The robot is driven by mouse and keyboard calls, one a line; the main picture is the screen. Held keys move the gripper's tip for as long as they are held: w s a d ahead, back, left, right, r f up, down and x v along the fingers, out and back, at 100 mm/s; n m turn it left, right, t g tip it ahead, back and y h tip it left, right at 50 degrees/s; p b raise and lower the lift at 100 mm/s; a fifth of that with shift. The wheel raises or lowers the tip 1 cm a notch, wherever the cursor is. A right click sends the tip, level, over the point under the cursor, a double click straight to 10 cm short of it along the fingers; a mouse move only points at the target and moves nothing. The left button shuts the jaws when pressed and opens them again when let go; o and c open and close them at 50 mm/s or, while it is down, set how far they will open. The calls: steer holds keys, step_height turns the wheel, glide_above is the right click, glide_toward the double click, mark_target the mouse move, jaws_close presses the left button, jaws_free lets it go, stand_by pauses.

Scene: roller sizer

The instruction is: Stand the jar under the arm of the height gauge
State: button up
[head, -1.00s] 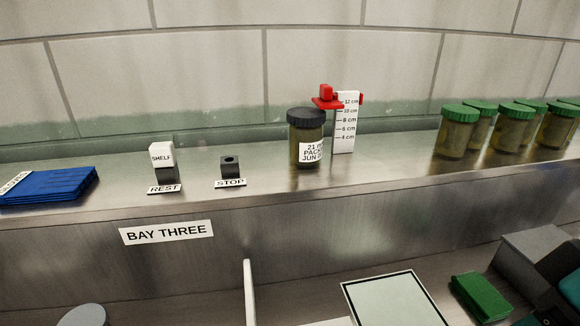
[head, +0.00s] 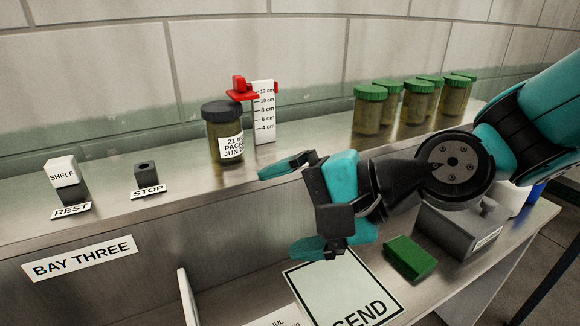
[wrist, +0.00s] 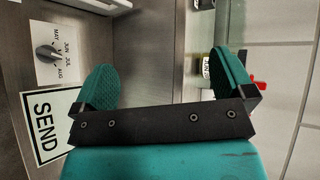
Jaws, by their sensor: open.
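The jar (head: 226,150) with a dark lid and a white label stands upright on the steel ledge. The height gauge (head: 265,125), a white scale with a red arm (head: 241,92), stands just behind and to its right. The red arm is a little above lid height; I cannot tell whether it overhangs the lid. My gripper (head: 301,206) is open and empty, in front of the ledge, below and right of the jar. In the wrist view its fingers (wrist: 164,82) are wide apart with nothing between them; the right finger hides most of the jar and gauge.
Several green-lidded jars (head: 400,103) stand on the ledge to the right. The SHELF block (head: 64,176) and the black STOP block (head: 147,174) are at left. Below are the SEND mat (head: 335,285), a green block (head: 409,257) and a grey box (head: 462,228). A dial (wrist: 46,53) shows in the wrist view.

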steer(key=w+m+t, duration=0.9)
steer(key=w+m, duration=0.1)
steer(key=m, duration=1.1)
steer(key=shift+w, duration=0.25)
steer(key=shift+a+f, duration=0.1)
